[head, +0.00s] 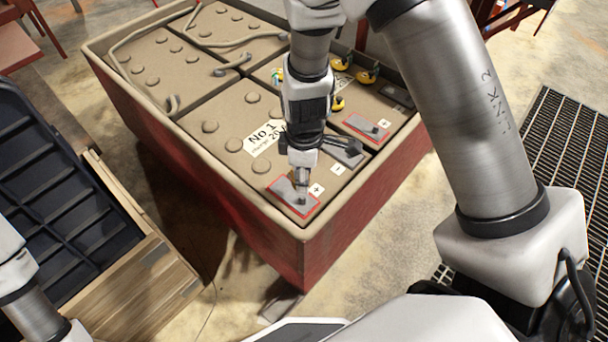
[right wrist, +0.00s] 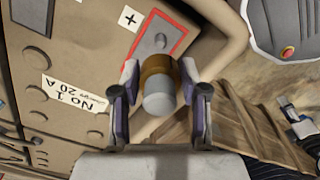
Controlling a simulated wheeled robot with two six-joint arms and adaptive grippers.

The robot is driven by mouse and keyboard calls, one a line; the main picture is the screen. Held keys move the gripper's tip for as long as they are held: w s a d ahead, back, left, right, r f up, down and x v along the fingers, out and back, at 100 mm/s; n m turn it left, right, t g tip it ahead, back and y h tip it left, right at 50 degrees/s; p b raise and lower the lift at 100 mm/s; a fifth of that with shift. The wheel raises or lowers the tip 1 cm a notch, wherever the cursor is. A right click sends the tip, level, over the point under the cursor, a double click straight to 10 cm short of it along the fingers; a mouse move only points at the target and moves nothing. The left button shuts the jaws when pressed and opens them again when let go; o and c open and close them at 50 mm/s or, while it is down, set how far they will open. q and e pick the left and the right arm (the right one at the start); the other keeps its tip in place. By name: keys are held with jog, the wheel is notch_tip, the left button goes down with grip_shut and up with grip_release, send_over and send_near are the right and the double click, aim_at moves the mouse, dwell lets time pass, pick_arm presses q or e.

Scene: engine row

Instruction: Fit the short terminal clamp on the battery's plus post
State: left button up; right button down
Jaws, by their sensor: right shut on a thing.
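My right gripper (right wrist: 160,100) is shut on a short piece with a brass-coloured band and a grey round end, apparently the terminal clamp (right wrist: 158,72). In the head view the right gripper (head: 302,172) points down over the battery's (head: 231,132) near corner. I cannot tell whether clamp and post touch. My left gripper is out of view.
The battery sits in a red case with a tan rim (head: 262,217). A second red-framed pad (head: 366,128) and a minus pad (head: 342,153) lie nearby. Yellow caps (head: 367,76) are further back. A dark ribbed bin (head: 60,190) stands left, a floor grate (head: 560,160) right.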

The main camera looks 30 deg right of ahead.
aim_at(305, 199)
jog(key=shift+s+d, duration=0.1)
jog(key=shift+s, duration=0.05)
notch_tip(305, 199, down, 8)
jog(key=b, duration=0.6)
jog(key=shift+r+b, duration=0.1)
jog(key=shift+b, duration=0.3)
jog(key=c, duration=0.5)
grip_release()
jog(key=shift+r, duration=0.1)
